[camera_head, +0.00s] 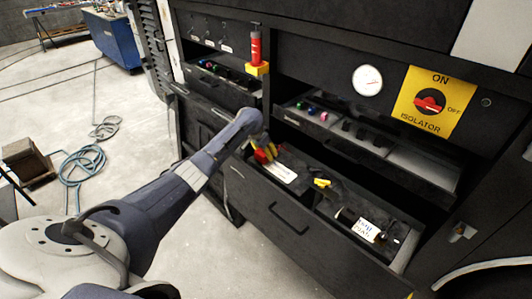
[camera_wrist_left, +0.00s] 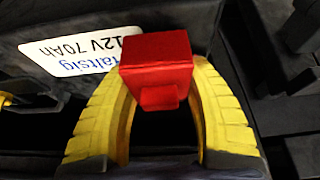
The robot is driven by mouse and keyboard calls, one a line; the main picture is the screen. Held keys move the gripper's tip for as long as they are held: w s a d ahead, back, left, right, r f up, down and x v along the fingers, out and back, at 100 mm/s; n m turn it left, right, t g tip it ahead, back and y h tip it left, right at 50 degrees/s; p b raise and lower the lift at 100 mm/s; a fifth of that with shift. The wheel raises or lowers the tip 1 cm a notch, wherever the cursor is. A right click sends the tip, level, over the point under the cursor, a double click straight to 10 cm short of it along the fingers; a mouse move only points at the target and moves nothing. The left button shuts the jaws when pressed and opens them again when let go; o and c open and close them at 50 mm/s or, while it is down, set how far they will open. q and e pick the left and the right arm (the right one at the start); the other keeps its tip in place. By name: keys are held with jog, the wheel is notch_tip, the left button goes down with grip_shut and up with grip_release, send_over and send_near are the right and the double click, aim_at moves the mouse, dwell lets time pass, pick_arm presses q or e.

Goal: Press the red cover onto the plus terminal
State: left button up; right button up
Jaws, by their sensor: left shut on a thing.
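My left gripper (camera_head: 264,154) reaches into the open battery drawer (camera_head: 285,222). In the left wrist view its yellow fingers (camera_wrist_left: 157,88) are shut on the red cover (camera_wrist_left: 155,65), a small block with a tab on its near side. The red cover (camera_head: 261,157) is a small red patch in the head view. A dark battery with a white label (camera_wrist_left: 85,50) reading "12V 70Ah" lies just beyond the cover; the label also shows in the head view (camera_head: 281,172). I cannot make out the plus terminal or whether the cover touches anything. My right gripper is in neither view.
A small yellow object (camera_head: 321,183) lies in the middle of the drawer. Another white label (camera_head: 368,230) shows at its right. A shelf (camera_head: 410,165) with small coloured parts is above. The yellow isolator plate (camera_head: 431,101) and a round gauge (camera_head: 368,80) are on the panel.

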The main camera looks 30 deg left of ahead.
pick_arm(q)
jog(key=shift+f, duration=0.5)
dwell(0.9)
jog(key=o, duration=1.6)
jog(key=shift+o, duration=0.2)
jog(key=shift+r, duration=0.1)
jog(key=shift+r, duration=3.4)
